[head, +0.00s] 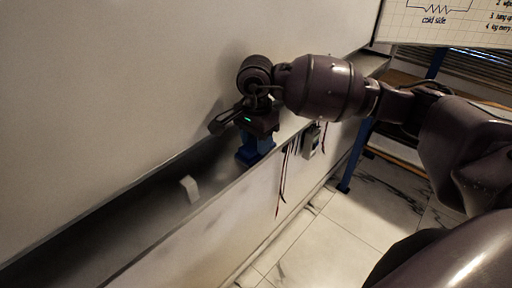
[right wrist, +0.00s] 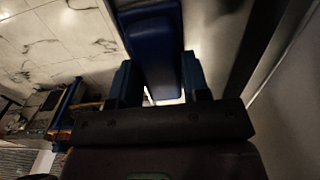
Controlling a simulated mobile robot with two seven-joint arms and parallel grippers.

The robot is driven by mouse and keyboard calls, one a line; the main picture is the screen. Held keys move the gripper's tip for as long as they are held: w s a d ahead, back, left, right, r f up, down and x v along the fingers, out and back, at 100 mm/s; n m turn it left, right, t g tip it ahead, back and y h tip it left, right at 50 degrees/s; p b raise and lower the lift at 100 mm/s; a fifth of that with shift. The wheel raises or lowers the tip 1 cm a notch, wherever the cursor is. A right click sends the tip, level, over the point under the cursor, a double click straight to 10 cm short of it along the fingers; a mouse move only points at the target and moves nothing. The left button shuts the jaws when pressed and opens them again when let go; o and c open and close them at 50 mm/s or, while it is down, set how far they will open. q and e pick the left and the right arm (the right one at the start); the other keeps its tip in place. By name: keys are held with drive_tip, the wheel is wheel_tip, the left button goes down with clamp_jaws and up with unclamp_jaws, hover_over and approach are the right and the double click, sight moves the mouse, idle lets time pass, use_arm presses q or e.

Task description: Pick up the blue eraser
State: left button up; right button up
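The blue eraser (head: 247,156) is in the narrow ledge below the white board, under my right gripper (head: 262,138). In the right wrist view the eraser (right wrist: 152,45) is a dark blue block that reaches between the two blue fingers of my right gripper (right wrist: 160,78). The fingers are apart, one on each side of it. A bright gap shows near the finger bases, and I cannot tell whether both fingers press on the eraser. The gripper hides part of the eraser in the head view. My left gripper is not in view.
A small white block (head: 190,188) lies in the ledge (head: 130,232), left of the eraser. The white board (head: 130,80) rises close behind my gripper. Dark leads (head: 283,180) and a small device (head: 311,142) hang on the ledge's front. A blue post (head: 356,155) stands at right.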

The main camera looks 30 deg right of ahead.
drive_tip(key=c, duration=0.5)
drive_tip(key=shift+o, duration=0.2)
drive_tip(key=shift+r, duration=0.1)
drive_tip(key=shift+r, duration=0.5)
wheel_tip(320, 180, up, 2)
drive_tip(key=shift+r+b, duration=0.1)
drive_tip(key=shift+b, duration=0.4)
drive_tip(key=s+d+b, duration=0.1)
drive_tip(key=s+d, duration=0.2)
drive_tip(key=s, duration=0.5)
drive_tip(key=s+d+b, duration=0.2)
drive_tip(key=s+d, duration=0.1)
drive_tip(key=s, duration=0.6)
drive_tip(key=shift+r, duration=0.1)
